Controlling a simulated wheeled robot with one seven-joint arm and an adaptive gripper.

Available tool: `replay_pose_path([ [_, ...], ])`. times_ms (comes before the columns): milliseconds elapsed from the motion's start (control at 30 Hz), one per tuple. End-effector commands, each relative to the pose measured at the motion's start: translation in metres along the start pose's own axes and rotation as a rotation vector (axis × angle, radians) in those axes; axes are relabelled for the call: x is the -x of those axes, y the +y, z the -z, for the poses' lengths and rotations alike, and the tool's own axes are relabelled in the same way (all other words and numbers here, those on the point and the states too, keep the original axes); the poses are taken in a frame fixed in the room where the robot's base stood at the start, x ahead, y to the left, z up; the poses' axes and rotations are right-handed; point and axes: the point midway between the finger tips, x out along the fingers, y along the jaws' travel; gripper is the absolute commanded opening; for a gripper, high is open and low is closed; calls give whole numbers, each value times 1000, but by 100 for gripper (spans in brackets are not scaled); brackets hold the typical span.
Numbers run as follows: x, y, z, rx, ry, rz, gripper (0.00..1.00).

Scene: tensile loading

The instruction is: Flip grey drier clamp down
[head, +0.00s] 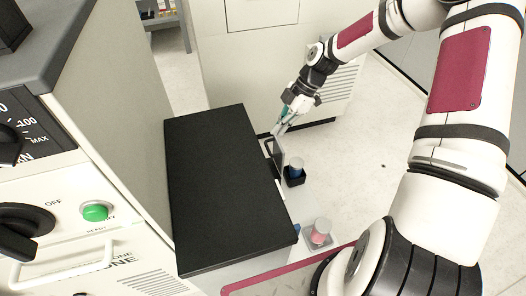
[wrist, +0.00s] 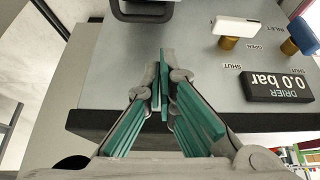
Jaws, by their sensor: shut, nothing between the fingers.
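My gripper (head: 281,128) is shut and empty, pointing down beside the far right corner of a black-topped cabinet. In the wrist view its teal-padded fingers (wrist: 163,88) meet over a light grey panel (wrist: 105,75). A dark grey U-shaped bar (wrist: 146,16), which looks like the drier clamp, shows at the top edge, beyond the fingertips and apart from them in the picture. Its upper part is cut off. In the head view a grey upright frame (head: 278,152) stands just below the fingertips; I cannot tell whether they touch. A black display (wrist: 278,87) reads "DRIER 0.0 bar", upside down.
A white-handled valve (wrist: 250,28) and a blue-handled valve (wrist: 301,36) stand right of the fingers. The black cabinet top (head: 225,190) is bare. A panel with a green button (head: 95,211) is at left. A pink-filled container (head: 320,232) stands near my arm.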

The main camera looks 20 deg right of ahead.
Motion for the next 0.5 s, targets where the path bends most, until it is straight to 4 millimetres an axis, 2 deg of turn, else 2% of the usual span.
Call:
replay_pose_path([
  [500, -9, 1, -1, 8, 8, -2, 0],
])
